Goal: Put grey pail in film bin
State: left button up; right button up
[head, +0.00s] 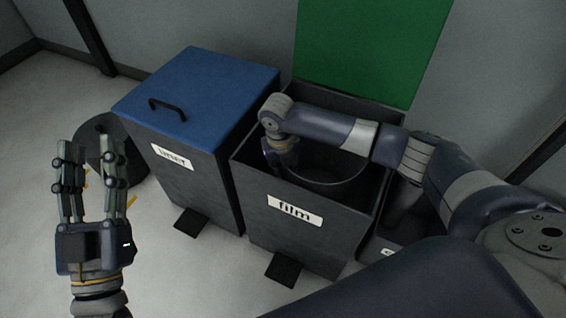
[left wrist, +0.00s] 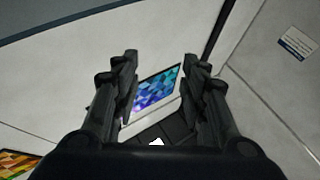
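The film bin (head: 290,232) is a dark grey box labelled "film", and its green lid (head: 370,50) stands open at the back. A dark round rim, apparently the grey pail (head: 328,185), shows inside the bin opening; its lower part is hidden by the bin's front wall. My right arm reaches over the bin from the right, and my right gripper (head: 284,158) points down at the pail's left rim. Its fingertips are hidden, so its grip is unclear. My left gripper (head: 92,160) is open and empty, off to the left; its spread fingers also show in the left wrist view (left wrist: 158,85).
A bin with a shut blue lid (head: 205,90) stands left of the film bin. Another dark bin is partly hidden on the right. Pedals (head: 285,268) stick out in front. A dark round object (head: 128,165) stands behind my left gripper. A colourful panel (left wrist: 155,88) shows beyond its fingers.

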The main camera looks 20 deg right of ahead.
notch_tip(320, 180, up, 5)
jog(key=shift+a+r+p, duration=0.1)
jog(key=shift+a+p, duration=0.05)
jog(key=shift+p, duration=0.95)
pick_arm(q)
jog(key=s+a+f+g+y+p, duration=0.1)
jog(key=a+f+g+y, duration=0.1)
jog(key=f+g, duration=0.4)
jog(key=s+a+f+g+y+p, duration=0.1)
jog(key=f+g, duration=0.5)
jog(key=f, duration=0.8)
jog(key=shift+s+a+f+n+y, duration=0.3)
jog(key=shift+s+a+f+y, duration=0.1)
jog(key=shift+s+y, duration=0.25)
pick_arm(e)
notch_tip(320, 180, up, 7)
jog(key=shift+a+f, duration=0.2)
jog(key=shift+a, duration=0.05)
